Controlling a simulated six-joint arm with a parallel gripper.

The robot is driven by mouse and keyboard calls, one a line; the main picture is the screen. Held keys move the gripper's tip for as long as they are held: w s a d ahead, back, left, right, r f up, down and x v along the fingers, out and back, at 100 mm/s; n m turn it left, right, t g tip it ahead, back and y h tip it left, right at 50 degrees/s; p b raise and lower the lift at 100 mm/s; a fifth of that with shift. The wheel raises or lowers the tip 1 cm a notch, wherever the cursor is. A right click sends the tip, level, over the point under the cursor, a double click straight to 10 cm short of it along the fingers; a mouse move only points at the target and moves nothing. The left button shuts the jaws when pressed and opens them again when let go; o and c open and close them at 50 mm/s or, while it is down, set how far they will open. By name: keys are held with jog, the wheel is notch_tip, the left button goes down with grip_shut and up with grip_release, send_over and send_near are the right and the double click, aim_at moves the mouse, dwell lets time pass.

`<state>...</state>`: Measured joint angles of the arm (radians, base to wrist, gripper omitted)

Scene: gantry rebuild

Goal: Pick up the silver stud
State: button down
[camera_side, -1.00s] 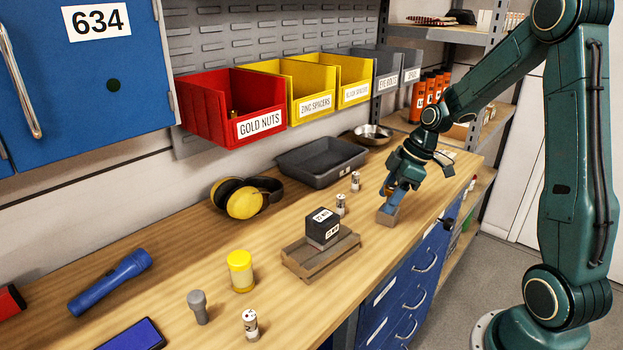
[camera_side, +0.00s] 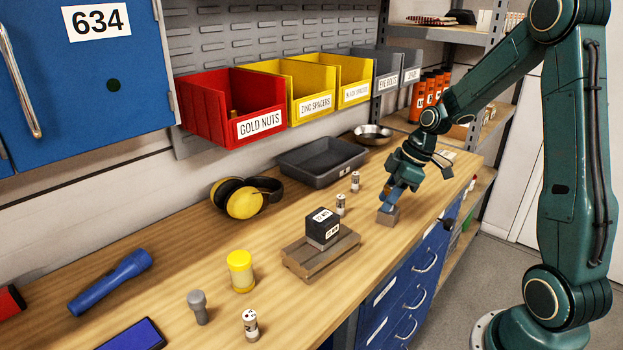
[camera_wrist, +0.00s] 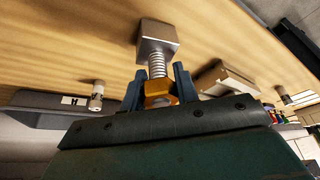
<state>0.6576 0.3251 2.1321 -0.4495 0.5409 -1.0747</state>
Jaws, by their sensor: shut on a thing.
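In the wrist view a silver threaded stud (camera_wrist: 157,66) comes out of a square grey block (camera_wrist: 156,38), with a gold hex nut (camera_wrist: 158,93) on its shaft. My gripper (camera_wrist: 158,85) has its blue fingers on both sides of the gold nut and is shut on it. In the side view my gripper (camera_side: 388,203) points down at the right part of the bench, directly over the grey block (camera_side: 388,217), which appears to rest on the wood. The stud's shaft is hidden by the fingers there.
A wooden block stand with a black box (camera_side: 322,228) lies left of my gripper. Small white labelled cylinders (camera_side: 340,204) stand nearby. A grey knobbed post (camera_side: 199,308) stands at the front left.

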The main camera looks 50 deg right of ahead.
jog(key=shift+r, duration=0.1)
notch_tip(320, 180, up, 20)
dwell(0.9)
jog(key=shift+d, duration=0.1)
dwell(0.5)
